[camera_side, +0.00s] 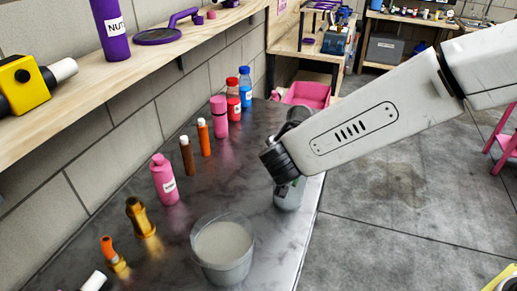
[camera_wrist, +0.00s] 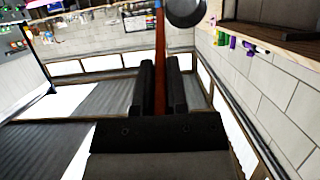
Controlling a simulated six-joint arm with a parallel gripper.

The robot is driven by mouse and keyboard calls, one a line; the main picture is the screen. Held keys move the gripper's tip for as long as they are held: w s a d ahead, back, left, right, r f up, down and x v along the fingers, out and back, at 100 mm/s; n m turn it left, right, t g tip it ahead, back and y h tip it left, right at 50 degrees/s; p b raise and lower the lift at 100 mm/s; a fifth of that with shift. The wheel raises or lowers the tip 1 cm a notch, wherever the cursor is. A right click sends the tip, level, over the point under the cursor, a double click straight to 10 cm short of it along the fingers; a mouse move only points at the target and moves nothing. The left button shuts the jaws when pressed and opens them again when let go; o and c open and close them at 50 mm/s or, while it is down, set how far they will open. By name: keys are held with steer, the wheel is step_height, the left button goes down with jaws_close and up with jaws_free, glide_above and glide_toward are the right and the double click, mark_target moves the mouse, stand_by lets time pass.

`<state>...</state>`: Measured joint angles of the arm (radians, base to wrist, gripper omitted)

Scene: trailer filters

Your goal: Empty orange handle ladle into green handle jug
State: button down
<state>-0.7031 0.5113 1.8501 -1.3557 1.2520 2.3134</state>
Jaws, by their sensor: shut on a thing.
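In the wrist view my gripper (camera_wrist: 160,66) is shut on the reddish-orange handle of the ladle (camera_wrist: 160,95), which runs between the two dark fingers. The ladle's dark grey bowl (camera_wrist: 187,12) shows at the top edge, partly cut off; its contents cannot be seen. In the side view my wrist hides the gripper and the ladle. A grey vessel with a bit of green, seemingly the green handle jug (camera_side: 289,198), stands near the bench's right edge, partly hidden behind my wrist.
A bucket of pale grey material (camera_side: 223,266) stands at the front of the dark bench. Several bottles, including a pink one (camera_side: 164,182), line the wall side. A wooden shelf (camera_side: 130,72) overhangs the left. The bench ends at right, with floor beyond.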

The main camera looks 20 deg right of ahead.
steer(key=shift+s+a+f+t+h, duration=0.4)
steer(key=shift+s+a+f, duration=0.1)
steer(key=shift+f, duration=0.25)
steer(key=shift+s+a+f+t+h, duration=0.4)
steer(key=shift+s+a+f, duration=0.05)
steer(key=shift+f, duration=0.25)
stand_by(1.0)
steer(key=shift+s+a+f+t+h, duration=0.15)
steer(key=shift+f+t+h, duration=0.25)
steer(key=shift+f, duration=0.3)
steer(key=shift+s+a+f+t+h, duration=0.1)
steer(key=shift+f+t+h, duration=0.3)
steer(key=shift+f, duration=0.25)
stand_by(0.5)
steer(key=shift+s+f+t+h+b, duration=0.1)
steer(key=shift+f+t+h+b, duration=0.75)
steer(key=shift+f, duration=1)
stand_by(0.7)
steer(key=shift+a+r, duration=0.1)
steer(key=shift+r, duration=0.05)
stand_by(0.8)
